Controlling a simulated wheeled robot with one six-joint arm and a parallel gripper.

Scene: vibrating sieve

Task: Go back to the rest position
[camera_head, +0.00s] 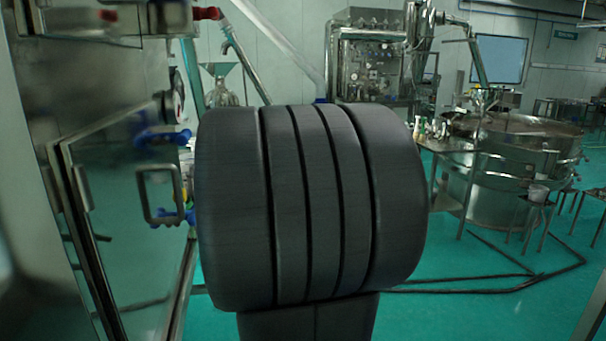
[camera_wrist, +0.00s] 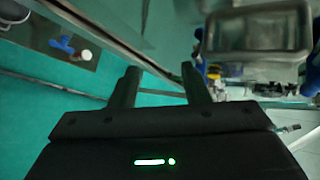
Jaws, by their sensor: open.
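My gripper (camera_wrist: 160,82) shows in the wrist view, with its two dark fingers apart and nothing between them. Green floor and a metal edge lie beyond the fingers. In the head view my own dark arm fills the middle of the picture and hides what is behind it; the gripper itself cannot be made out there.
A steel cabinet with a glass door (camera_head: 130,215) and blue latches (camera_head: 163,137) stands close on the left. A large round steel vessel (camera_head: 520,175) stands at the right, with dark pipes on the floor before it. Steel machinery (camera_head: 370,65) stands at the back.

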